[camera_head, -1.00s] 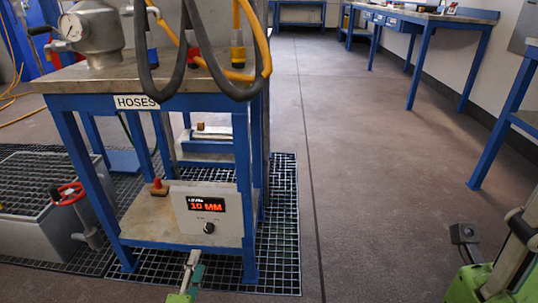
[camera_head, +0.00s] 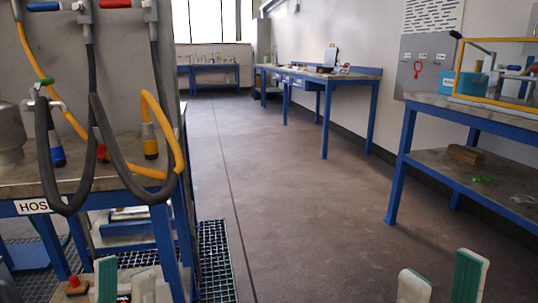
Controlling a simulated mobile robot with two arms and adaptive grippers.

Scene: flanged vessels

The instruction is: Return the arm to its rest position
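My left gripper (camera_head: 125,282) shows at the bottom left, with its two fingertips pointing up and apart. It is open, and nothing shows between the fingers except the background of the hose bench's lower part. My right gripper (camera_head: 441,282) shows at the bottom right, with its fingertips also pointing up and apart. It is open and empty in front of the bare floor. Only the finger ends of both grippers are in view; the rest of both arms is below the frame.
The blue hose bench (camera_head: 85,181) stands close on the left, with black hoses (camera_head: 110,165) hanging over its front. A blue workbench (camera_head: 440,163) stands on the right.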

